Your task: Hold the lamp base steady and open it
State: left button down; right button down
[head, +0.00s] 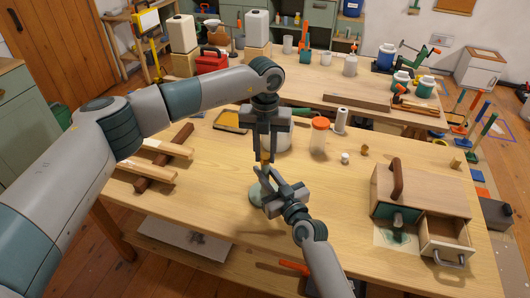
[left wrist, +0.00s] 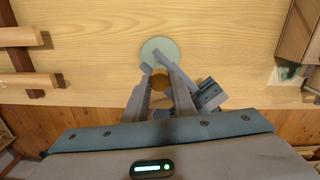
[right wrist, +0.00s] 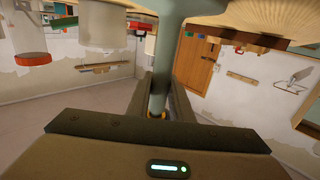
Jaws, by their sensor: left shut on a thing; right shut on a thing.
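The lamp base stands on the wooden table, with a pale green round foot (head: 256,195) and a slim stem (right wrist: 158,95). A brass-coloured piece (left wrist: 160,80) sits at its top; it shows as a small yellow bit in the head view. My left gripper (head: 265,154) comes from above and is shut around the brass piece. My right gripper (head: 267,182) comes from the front right and is shut on the stem below it. In the left wrist view the foot (left wrist: 159,44) lies flat beyond the left fingertips. The fingers partly hide the stem.
A wooden box with an open drawer (head: 446,236) stands at right. An orange-lidded jar (head: 319,134), a white roll (head: 341,120) and a small white knob (head: 345,158) are behind. Wooden slats (head: 150,172) lie at left. Table around the foot is clear.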

aim_at(265, 156)
pick_arm(q)
jog(key=n, duration=0.2)
jog(key=shift+n, duration=0.3)
jog(key=shift+r, duration=0.2)
dwell(0.5)
jog(key=shift+r, duration=0.7)
jog(key=shift+r, duration=0.25)
jog(key=shift+r, duration=2)
